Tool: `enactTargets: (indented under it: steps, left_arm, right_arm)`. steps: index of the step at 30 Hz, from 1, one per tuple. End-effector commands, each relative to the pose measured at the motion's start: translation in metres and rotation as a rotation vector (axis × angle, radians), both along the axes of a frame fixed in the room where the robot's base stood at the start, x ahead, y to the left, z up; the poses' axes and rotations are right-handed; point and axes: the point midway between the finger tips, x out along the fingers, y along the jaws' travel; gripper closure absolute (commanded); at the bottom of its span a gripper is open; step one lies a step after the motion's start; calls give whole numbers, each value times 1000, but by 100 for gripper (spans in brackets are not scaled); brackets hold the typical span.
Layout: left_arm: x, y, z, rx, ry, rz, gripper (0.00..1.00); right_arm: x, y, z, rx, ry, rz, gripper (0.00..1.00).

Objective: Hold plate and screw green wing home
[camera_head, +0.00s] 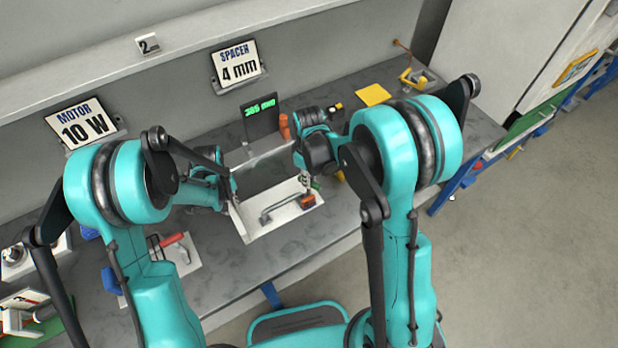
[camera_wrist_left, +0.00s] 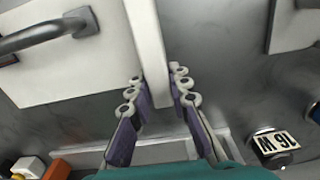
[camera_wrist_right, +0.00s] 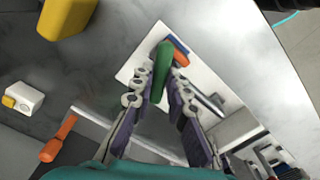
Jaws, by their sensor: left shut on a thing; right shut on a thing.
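The white plate (camera_head: 252,228) with a grey bar handle (camera_head: 280,203) is at the middle of the bench. My left gripper (camera_wrist_left: 157,88) is shut on the plate's white edge (camera_wrist_left: 150,48), which runs between its fingers in the left wrist view. The green wing (camera_wrist_right: 161,72) is between the fingers of my right gripper (camera_wrist_right: 162,88), which is shut on it over the plate. In the head view the green wing is small and partly hidden by my right gripper. An orange wing (camera_wrist_right: 180,57) shows just beside the green one. How far the green wing is screwed in cannot be told.
A small display (camera_head: 260,112) with green digits stands behind the plate. A red-handled tool (camera_head: 174,240) lies on a light mat at left. A yellow pad (camera_head: 373,95) lies at back right. In the right wrist view, a yellow block (camera_wrist_right: 66,16) and an orange-handled tool (camera_wrist_right: 58,138) are at left.

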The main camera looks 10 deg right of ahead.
Motion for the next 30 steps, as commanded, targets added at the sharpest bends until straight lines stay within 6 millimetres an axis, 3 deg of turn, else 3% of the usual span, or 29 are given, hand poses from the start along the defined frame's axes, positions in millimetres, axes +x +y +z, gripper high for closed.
enactTargets:
  steps: [30]
  left_arm:
    - [0, 0, 0, 0, 1, 0, 100]
  right_arm:
    - [0, 0, 0, 0, -1, -963, 100]
